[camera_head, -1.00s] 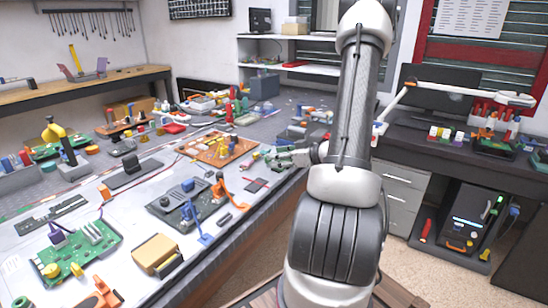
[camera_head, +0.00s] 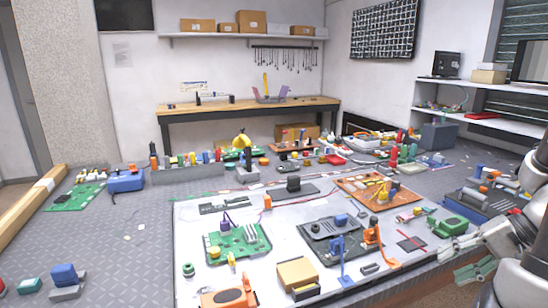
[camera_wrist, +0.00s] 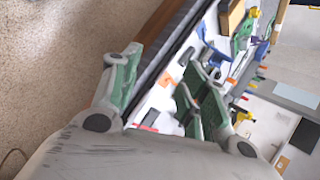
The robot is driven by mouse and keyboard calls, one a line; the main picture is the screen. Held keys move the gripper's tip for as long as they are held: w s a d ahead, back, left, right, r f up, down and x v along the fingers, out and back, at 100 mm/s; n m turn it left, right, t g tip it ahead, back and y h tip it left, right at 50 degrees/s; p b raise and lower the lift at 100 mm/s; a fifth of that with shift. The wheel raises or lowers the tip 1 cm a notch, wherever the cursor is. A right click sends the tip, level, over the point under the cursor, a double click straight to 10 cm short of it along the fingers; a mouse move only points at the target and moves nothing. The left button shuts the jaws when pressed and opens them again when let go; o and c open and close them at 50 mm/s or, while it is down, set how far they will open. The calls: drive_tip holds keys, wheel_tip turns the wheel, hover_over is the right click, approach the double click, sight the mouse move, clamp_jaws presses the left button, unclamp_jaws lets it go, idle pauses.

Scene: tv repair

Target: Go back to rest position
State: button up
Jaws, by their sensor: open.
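My gripper (camera_head: 456,262) is at the right of the head view, beside the right front edge of the workbench (camera_head: 150,225). It also shows in the wrist view (camera_wrist: 165,88), with its two green-padded fingers spread apart. Nothing is seen between the fingers. Past them in the wrist view lie the dark table edge and the bench top with parts, seen tilted. My arm comes in from the right edge of the head view.
A white mat holds a green circuit board (camera_head: 238,241), a black board (camera_head: 335,232), an orange board (camera_head: 378,190) and a cardboard box (camera_head: 297,272). A wooden table (camera_head: 235,106) stands behind. Open floor shows beside the bench in the wrist view (camera_wrist: 60,60).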

drive_tip(key=s+a+r+n+h, duration=0.2)
drive_tip(key=r, duration=0.4)
drive_tip(key=s+a+r+n+t+h, duration=0.1)
drive_tip(key=r+n+h, duration=0.2)
drive_tip(key=r, duration=0.3)
drive_tip(key=s+a+r+n+h, duration=0.2)
drive_tip(key=r, duration=0.4)
drive_tip(key=shift+s+a+h, duration=0.3)
drive_tip(key=shift+a+h, duration=0.05)
drive_tip(key=shift+h, duration=0.05)
idle(0.3)
